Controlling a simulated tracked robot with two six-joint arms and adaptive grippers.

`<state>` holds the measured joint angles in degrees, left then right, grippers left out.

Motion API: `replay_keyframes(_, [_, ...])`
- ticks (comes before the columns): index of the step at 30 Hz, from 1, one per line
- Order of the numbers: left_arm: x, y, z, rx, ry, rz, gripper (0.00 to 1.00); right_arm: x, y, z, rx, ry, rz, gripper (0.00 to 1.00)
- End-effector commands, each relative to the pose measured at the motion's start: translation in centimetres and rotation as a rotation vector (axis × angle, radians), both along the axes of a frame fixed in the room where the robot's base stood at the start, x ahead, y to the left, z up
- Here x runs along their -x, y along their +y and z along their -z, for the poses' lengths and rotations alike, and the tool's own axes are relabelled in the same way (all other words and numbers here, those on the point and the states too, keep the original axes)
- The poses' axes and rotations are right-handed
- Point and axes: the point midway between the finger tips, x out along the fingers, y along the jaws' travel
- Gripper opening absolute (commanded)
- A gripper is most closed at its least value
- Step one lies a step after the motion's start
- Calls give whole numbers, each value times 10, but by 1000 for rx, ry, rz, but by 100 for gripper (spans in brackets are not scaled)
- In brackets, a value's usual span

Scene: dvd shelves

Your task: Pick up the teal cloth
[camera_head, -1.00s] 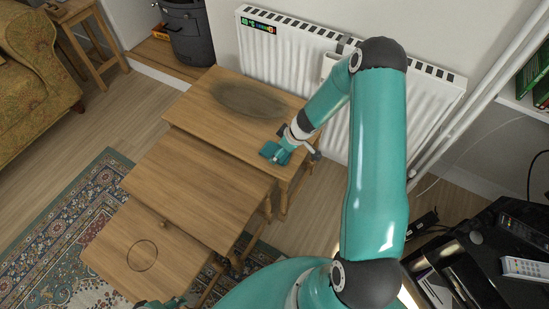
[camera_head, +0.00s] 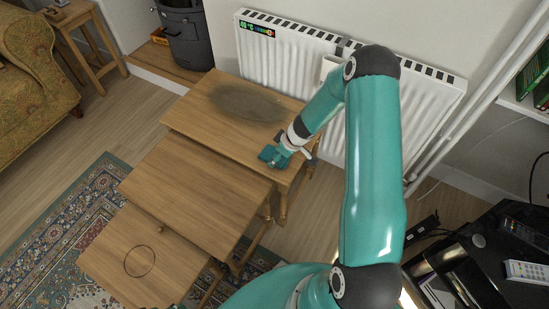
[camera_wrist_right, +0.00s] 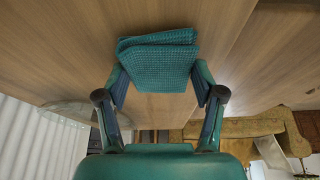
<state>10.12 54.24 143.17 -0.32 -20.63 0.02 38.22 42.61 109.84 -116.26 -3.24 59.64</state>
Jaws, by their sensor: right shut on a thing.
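The teal cloth (camera_head: 270,156) is a small folded, textured piece at the right end of the back, tallest wooden table. My right gripper (camera_head: 282,151) reaches it from the upper right and is shut on it. In the right wrist view the folded cloth (camera_wrist_right: 158,62) sits between the two fingers of my right gripper (camera_wrist_right: 160,78), with wood grain beyond it. I cannot tell whether the cloth still touches the tabletop. My left gripper does not show.
The back table (camera_head: 195,108) has a dark smudge (camera_head: 248,103). Two lower tables (camera_head: 190,190) step out in front, the lowest (camera_head: 115,255) marked with a ring. A white radiator (camera_head: 285,62) stands close behind. A black unit with remotes (camera_head: 525,271) is at right.

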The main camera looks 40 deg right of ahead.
Motion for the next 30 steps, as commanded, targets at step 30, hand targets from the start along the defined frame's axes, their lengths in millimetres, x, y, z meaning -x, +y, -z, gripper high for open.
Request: replay_keyframes(30, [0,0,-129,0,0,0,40,0,-1,-127,0,0,2,55])
